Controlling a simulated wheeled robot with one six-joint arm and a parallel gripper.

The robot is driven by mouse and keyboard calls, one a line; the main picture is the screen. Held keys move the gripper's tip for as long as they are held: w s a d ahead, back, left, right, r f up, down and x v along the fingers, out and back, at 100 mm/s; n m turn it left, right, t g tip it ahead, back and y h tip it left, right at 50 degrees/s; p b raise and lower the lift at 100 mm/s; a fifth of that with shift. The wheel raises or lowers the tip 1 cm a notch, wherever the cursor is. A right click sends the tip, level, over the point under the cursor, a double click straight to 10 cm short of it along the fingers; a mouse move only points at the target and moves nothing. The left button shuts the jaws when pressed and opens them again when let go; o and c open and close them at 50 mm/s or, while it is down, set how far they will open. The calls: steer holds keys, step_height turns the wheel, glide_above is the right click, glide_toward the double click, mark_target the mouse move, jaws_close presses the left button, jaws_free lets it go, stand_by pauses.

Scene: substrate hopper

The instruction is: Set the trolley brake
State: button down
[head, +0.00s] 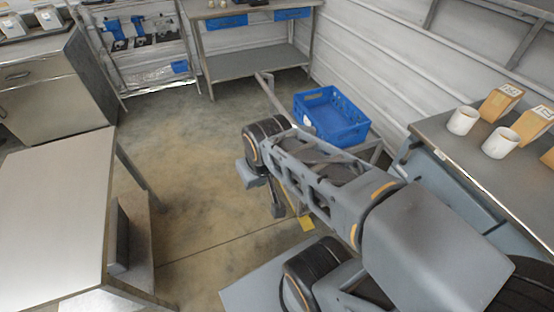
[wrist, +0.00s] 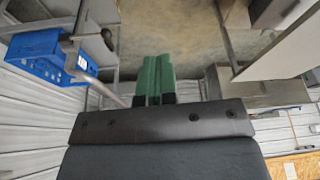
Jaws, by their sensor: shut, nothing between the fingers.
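The trolley shows in the head view as a grey frame with a handle bar (head: 268,90), beyond my arm. A blue crate (head: 331,116) sits on it. A small yellow piece (head: 307,223) shows low down beside my arm; I cannot tell whether it is the brake pedal. My gripper (head: 278,210) points down left of the trolley, partly hidden by my arm. In the wrist view my gripper's green fingers (wrist: 155,78) are together and empty. The crate (wrist: 42,57) and a grey bar (wrist: 96,82) are to their left, apart from them.
A steel table (head: 55,215) stands at the left front. A bench (head: 455,150) with white mugs (head: 463,120) and cardboard boxes runs along the right. A rack (head: 140,50) and a workbench (head: 255,62) stand at the back. The concrete floor (head: 190,165) between is clear.

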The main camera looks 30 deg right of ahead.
steer(key=w+d+f+b, duration=0.1)
steer(key=w+d+f, duration=0.2)
steer(key=w+d, duration=0.2)
steer(key=w+d+f+m+g+b, duration=0.1)
steer(key=w+d, duration=0.4)
steer(key=d, duration=0.5)
steer(key=w+d+f+b, duration=0.2)
steer(key=w+d+f, duration=0.3)
steer(key=d, duration=0.3)
steer(key=shift+f+m+b, duration=0.3)
steer(key=shift+f, duration=0.1)
steer(key=x, duration=1.3)
steer(key=shift+d+f, duration=0.25)
steer(key=shift+f, duration=0.25)
steer(key=shift+h, duration=0.3)
